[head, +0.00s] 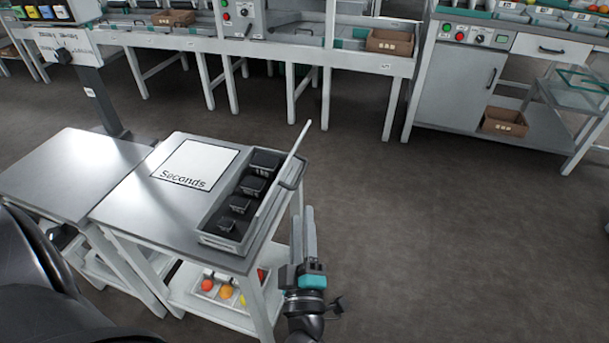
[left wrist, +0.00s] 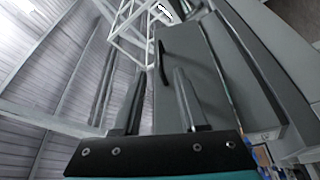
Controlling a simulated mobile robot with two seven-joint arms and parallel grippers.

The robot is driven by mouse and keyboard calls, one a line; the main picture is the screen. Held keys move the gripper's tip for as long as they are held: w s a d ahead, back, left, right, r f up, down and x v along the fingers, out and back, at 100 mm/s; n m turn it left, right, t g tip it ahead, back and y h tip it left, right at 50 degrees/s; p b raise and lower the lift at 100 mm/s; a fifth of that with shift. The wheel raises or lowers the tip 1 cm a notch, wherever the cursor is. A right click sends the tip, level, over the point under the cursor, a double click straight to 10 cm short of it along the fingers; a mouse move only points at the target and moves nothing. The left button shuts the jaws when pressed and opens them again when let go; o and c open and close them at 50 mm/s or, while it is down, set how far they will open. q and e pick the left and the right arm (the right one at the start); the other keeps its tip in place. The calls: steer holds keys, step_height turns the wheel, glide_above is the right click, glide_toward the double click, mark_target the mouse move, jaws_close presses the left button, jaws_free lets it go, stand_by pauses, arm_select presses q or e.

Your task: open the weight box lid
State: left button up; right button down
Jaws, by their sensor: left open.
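The weight box (head: 226,224) is a grey open-topped box on the right side of the table, holding several black weights (head: 252,185) in a row. Its lid (head: 283,168) stands raised along the box's right side, seen nearly edge-on as a pale strip. My left gripper (head: 303,213) is open, fingers up, right of the box and apart from it. In the left wrist view my open fingers (left wrist: 158,100) point up past a grey panel (left wrist: 205,80) with a dark bar handle (left wrist: 163,62); it appears to be the lid's outer face. My right gripper does not show.
The box stands on a grey table (head: 140,215) beside a white "Seconds" sheet (head: 195,163). A tray with tomatoes (head: 215,291) sits on the shelf below. The floor (head: 430,230) to the right is clear. Benches (head: 345,62) stand at the back.

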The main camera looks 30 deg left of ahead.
mark_target(301, 172)
arm_select(q)
steer(key=b+x, duration=0.1)
steer(key=x, duration=1)
steer(key=shift+w+a, duration=0.1)
steer(key=shift+w, duration=0.3)
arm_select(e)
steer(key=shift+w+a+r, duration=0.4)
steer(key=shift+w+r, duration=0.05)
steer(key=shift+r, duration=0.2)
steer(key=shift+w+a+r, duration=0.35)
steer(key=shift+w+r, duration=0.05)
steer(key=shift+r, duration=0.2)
arm_select(q)
jaws_close()
